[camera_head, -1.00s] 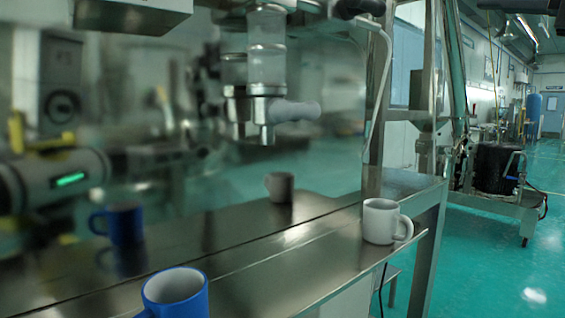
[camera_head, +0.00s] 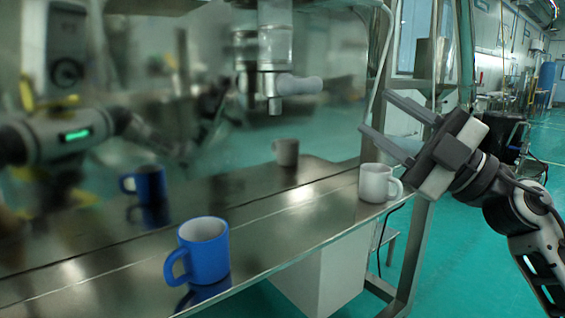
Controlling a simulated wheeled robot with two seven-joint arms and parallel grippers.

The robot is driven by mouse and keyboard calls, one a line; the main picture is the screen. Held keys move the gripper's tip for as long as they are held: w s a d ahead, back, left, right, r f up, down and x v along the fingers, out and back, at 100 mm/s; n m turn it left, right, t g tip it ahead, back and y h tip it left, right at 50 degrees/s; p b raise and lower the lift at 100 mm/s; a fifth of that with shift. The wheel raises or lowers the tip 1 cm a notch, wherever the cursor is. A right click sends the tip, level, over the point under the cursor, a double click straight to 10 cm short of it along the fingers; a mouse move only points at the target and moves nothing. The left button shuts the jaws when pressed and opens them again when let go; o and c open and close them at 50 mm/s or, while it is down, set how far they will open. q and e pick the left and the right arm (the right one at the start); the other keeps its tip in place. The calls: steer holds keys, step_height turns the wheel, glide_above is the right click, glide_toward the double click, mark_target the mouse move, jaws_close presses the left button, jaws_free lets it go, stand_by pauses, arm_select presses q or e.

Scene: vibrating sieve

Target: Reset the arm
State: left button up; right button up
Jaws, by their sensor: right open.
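My right gripper (camera_head: 377,114) is in from the right, its two grey fingers apart and pointing to the upper left. It is empty. In the picture its fingers lie just above the white mug (camera_head: 375,184), with no visible contact. The white mug stands upright near the right end of the steel table, handle to the right. A blue mug (camera_head: 208,251) stands upright near the table's front edge, handle to the left. My left gripper is not in view.
The steel table (camera_head: 262,243) has bare room between the mugs. A shiny panel behind it seems to reflect both mugs and an arm. A metal nozzle with a grey handle (camera_head: 299,84) hangs above. A steel frame post stands right of the table.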

step_height(320, 180, down, 28)
steer(key=s+d+m+t+h+p, duration=0.25)
steer(key=m+t+h, duration=0.55)
steer(key=m+h, duration=0.95)
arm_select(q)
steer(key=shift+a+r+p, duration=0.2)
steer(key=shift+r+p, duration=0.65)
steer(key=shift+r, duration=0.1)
arm_select(e)
steer(key=s+a+f+m+g, duration=0.3)
steer(key=s+f+m+g, duration=0.3)
steer(key=s+f, duration=1)
steer(key=shift+s+f+g, duration=0.2)
steer(key=shift+f+g, duration=0.6)
steer(key=shift+g, duration=0.4)
